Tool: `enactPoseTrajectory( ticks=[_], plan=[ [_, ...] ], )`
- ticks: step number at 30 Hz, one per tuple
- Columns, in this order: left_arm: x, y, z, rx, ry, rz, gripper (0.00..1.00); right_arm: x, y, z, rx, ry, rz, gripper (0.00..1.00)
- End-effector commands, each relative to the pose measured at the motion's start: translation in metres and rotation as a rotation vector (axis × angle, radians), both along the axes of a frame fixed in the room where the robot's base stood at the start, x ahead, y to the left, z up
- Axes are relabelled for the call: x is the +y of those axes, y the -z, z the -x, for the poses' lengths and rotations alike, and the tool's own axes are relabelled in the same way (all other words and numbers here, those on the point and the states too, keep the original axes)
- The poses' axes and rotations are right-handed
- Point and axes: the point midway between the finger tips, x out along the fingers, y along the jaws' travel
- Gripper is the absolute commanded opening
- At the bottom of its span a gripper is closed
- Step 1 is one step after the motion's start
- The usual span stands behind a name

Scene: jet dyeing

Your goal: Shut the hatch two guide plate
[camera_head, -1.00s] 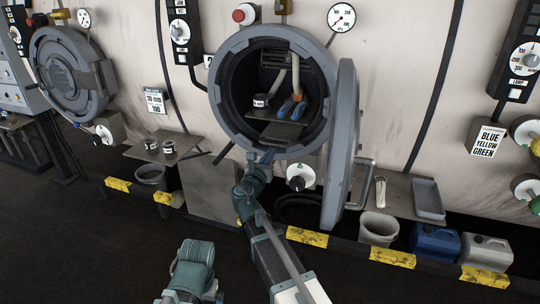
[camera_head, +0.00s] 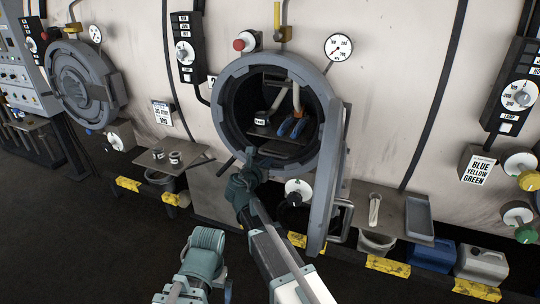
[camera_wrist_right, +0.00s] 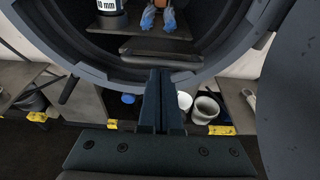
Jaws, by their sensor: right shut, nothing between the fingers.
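Hatch two is the middle round opening, with a grey ring (camera_head: 226,110) and its thick door (camera_head: 323,190) swung open to the right. Inside, a dark flat plate (camera_head: 275,140) lies low in the mouth; it also shows in the right wrist view (camera_wrist_right: 160,58). A second dark plate (camera_head: 274,86) sits tilted higher up. I cannot tell which is the guide plate. My right gripper (camera_head: 250,158) is at the ring's lower left edge; in the right wrist view its fingers (camera_wrist_right: 161,76) are together and empty, below the plate.
A labelled pot (camera_head: 260,118) and blue items (camera_head: 291,128) rest inside the hatch. A side shelf (camera_head: 190,163) with small pots is left of it; another shelf (camera_head: 390,214) with a grey tray (camera_head: 419,218) is right. A pail (camera_head: 376,243) and blue canister (camera_head: 432,255) stand below.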

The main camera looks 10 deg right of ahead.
Motion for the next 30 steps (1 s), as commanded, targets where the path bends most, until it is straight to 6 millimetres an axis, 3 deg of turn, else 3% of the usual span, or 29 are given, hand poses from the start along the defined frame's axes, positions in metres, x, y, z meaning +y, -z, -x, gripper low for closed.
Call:
enactPoseTrajectory(
  ticks=[1,18,24,30],
  plan=[
    [0.000,-0.027,0.000,0.000,0.000,0.000,1.00,-0.001,-0.021,-0.002,0.024,0.001,-0.017,0.00],
    [0.000,-0.159,0.000,0.000,0.000,0.001,1.00,-0.016,-0.083,-0.027,0.318,0.002,-0.217,0.00],
    [0.000,-0.198,0.000,0.000,-0.009,0.002,1.00,-0.025,-0.101,-0.040,0.415,0.000,-0.282,0.00],
    [0.000,-0.218,0.000,0.000,-0.013,0.003,1.00,-0.037,-0.120,-0.058,0.425,-0.001,-0.289,0.00]
  ],
)
